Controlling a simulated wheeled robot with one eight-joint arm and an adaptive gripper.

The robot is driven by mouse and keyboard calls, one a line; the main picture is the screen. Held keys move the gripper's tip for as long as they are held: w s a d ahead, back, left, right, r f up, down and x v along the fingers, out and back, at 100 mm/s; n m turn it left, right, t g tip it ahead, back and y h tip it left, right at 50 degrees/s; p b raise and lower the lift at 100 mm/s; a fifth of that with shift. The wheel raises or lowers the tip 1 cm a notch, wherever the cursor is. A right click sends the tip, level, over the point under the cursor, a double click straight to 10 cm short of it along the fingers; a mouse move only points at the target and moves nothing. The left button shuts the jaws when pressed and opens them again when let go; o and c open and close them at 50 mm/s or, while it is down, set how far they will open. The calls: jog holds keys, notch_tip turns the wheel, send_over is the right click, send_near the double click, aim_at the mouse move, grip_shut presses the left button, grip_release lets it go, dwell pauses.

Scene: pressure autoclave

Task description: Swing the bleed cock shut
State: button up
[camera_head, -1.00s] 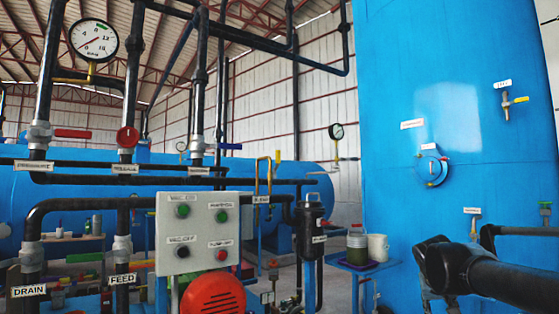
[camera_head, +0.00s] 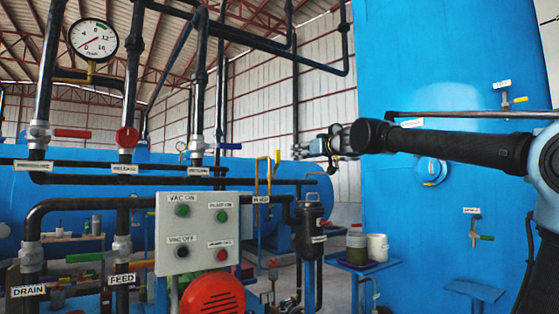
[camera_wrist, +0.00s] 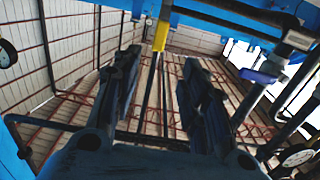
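The yellow lever (camera_wrist: 161,33) shows there beyond the fingertips, roughly in line with the gap. I see no contact.
A grey control box (camera_head: 205,233) with push buttons stands below left, above a red round cover (camera_head: 212,297). Black pipes with red and blue handles run at the left. A black canister (camera_head: 309,230) stands below my gripper. A big blue tank (camera_head: 455,60) fills the right.

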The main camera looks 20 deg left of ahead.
aim_at(279, 156)
jog(key=x, duration=1.7)
jog(key=shift+w, duration=0.15)
jog(key=shift+c, duration=0.6)
grip_shut()
jog(key=shift+d, duration=0.1)
